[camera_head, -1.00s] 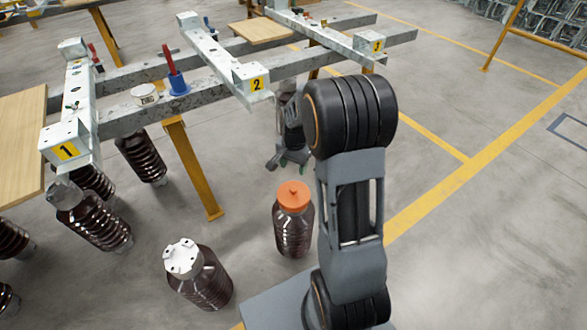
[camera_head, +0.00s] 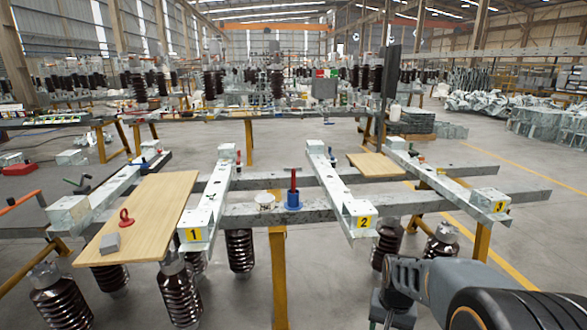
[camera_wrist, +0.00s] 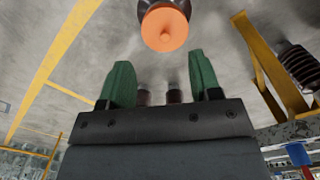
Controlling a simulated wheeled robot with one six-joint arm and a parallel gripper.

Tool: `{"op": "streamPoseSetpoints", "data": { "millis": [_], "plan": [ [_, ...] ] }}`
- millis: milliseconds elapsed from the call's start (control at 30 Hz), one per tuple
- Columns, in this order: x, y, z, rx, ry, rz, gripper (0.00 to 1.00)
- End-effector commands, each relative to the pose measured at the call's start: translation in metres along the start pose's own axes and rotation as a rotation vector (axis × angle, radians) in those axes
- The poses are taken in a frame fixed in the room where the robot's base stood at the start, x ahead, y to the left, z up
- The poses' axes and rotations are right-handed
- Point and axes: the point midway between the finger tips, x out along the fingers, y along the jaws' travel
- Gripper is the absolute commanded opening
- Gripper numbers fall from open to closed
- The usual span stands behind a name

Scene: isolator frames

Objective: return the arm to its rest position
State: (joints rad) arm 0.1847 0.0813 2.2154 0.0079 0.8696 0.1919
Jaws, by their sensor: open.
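My arm (camera_head: 440,283) enters the head view from the lower right corner, beside the frame beam marked 3. Only the upper part of my gripper shows there, cut by the bottom edge. In the wrist view my gripper (camera_wrist: 161,78) has its two green fingers wide apart with nothing between them. A dark insulator with an orange cap (camera_wrist: 165,28) shows beyond the fingertips, apart from them. It is out of sight in the head view.
Steel beams marked 1 (camera_head: 204,206), 2 (camera_head: 347,192) and 3 (camera_head: 450,185) lie across long rails close to my arm. Brown ribbed insulators (camera_head: 180,292) hang or stand below. A wooden board (camera_head: 150,215) lies left. Floor at the right (camera_head: 545,235) is clear.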

Motion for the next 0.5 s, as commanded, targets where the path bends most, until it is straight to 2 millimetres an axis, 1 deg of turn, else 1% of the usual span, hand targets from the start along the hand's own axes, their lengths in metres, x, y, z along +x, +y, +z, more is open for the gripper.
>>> {"op": "streamPoseSetpoints", "data": {
  "millis": [33,67,100,167,200,300,400,500],
  "plan": [
    [-0.047,-0.004,0.015,-0.063,0.028,-0.004,0.58],
    [-0.064,-0.005,0.024,-0.102,0.042,-0.006,0.58],
    [-0.088,-0.007,0.036,-0.152,0.063,-0.009,0.58],
    [-0.122,-0.010,0.054,-0.221,0.098,-0.013,0.58],
    [-0.142,-0.012,0.065,-0.260,0.123,-0.016,0.58],
    [-0.186,-0.015,0.086,-0.323,0.185,-0.025,0.58],
    [-0.220,-0.019,0.100,-0.352,0.244,-0.037,0.58],
    [-0.245,-0.022,0.107,-0.371,0.292,-0.048,0.58]
  ]
}}
